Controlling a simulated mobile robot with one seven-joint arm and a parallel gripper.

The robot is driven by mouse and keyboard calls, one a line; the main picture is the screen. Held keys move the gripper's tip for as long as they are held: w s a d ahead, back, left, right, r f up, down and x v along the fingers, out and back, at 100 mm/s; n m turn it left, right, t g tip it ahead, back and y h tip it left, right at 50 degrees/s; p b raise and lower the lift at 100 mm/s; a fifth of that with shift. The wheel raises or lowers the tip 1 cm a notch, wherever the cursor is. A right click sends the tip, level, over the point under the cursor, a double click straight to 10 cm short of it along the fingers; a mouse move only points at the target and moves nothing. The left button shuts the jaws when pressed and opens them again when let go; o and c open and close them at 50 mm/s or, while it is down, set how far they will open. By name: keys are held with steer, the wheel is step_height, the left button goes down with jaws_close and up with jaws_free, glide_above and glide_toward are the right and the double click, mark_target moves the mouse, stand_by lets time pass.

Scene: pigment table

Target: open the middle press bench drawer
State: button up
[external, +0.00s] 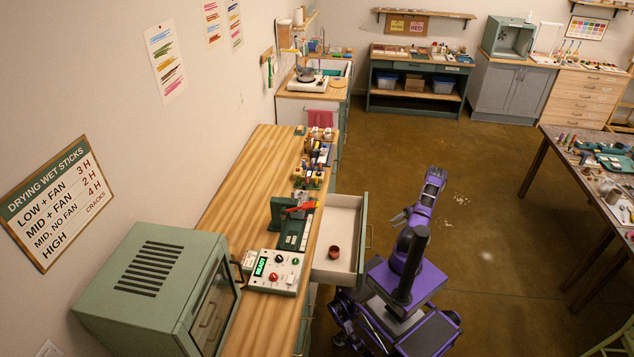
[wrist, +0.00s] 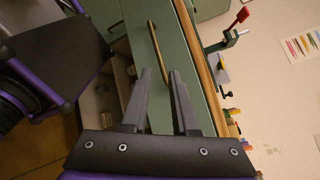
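The press bench (external: 255,180) has a long wooden top and green drawer fronts. One drawer (external: 345,210) stands pulled out toward my base, with a small red-brown cup (external: 334,252) inside. I cannot tell whether it is the middle one. Its handle (external: 370,240) is on the outer face. A brass bar handle (wrist: 156,50) on a green front runs down toward the gap between the fingertips; contact cannot be told.
A control box (external: 275,270), a green press (external: 292,220) and several small bottles stand on the bench top. A green oven (external: 160,285) is at its near end. Open floor (external: 480,230) lies right of my arm, before a cluttered table (external: 590,165).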

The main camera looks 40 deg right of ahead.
steer(key=s+a+n+t+h+p, duration=0.2)
steer(key=s+n+t, duration=0.15)
steer(key=n, duration=0.75)
steer(key=s+a+r+n+t+h+p, duration=0.1)
steer(key=s+a+n+t+h+p, duration=0.2)
steer(key=n, duration=0.9)
steer(key=s+a+n+t+h+p, duration=0.1)
steer(key=s+n+t+p, duration=0.3)
steer(key=n, duration=0.7)
steer(key=shift+g, duration=0.45)
steer(key=b+x, duration=0.1)
steer(key=x, duration=1.5)
steer(key=shift+a+r, duration=0.15)
jaws_close()
steer(key=shift+s, duration=0.1)
